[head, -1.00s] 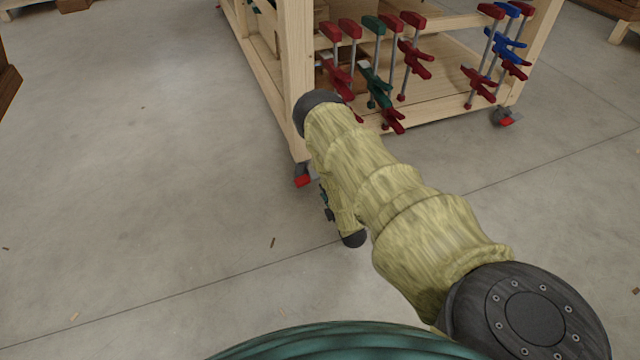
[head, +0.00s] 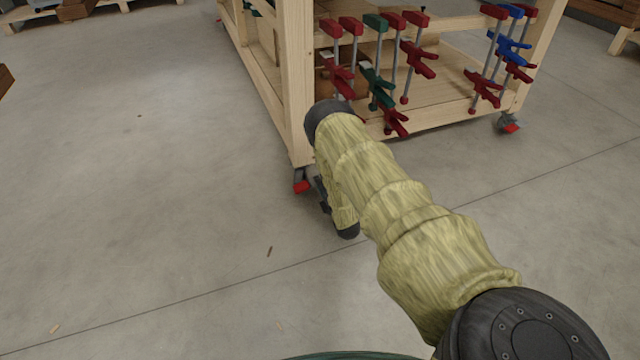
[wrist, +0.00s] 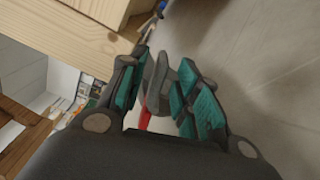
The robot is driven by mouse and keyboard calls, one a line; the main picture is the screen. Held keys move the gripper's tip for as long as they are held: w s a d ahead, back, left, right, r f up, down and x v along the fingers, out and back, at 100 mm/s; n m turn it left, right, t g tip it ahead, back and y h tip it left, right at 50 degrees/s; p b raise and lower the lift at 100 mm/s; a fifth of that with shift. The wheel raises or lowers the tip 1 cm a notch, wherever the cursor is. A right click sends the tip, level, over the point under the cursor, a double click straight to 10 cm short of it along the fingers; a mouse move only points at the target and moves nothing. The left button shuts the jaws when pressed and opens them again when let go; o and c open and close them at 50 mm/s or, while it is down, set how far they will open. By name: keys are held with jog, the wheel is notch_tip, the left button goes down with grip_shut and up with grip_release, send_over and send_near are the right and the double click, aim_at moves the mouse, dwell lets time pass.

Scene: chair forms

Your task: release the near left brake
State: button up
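The near left caster of the wooden bench has a red brake pedal (head: 301,187) low at the bench's near corner leg. In the wrist view the red pedal (wrist: 145,118) shows as a narrow strip beside the grey caster wheel (wrist: 155,82), partly hidden by my gripper. My gripper (wrist: 166,64) is open, its teal-padded fingers on either side of the caster and pedal in that view. I cannot tell whether they touch it. In the head view my gripper (head: 323,196) is mostly hidden behind my wrist, just right of the pedal.
The wooden bench (head: 299,90) stands on casters. Red, green and blue clamps (head: 375,60) hang on its near end. Another caster with a red pedal (head: 509,126) is at its right corner. The concrete floor (head: 150,190) to the left is open.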

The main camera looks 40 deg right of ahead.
jog(key=shift+b+x, duration=0.5)
jog(key=shift+x, duration=1.05)
grip_shut()
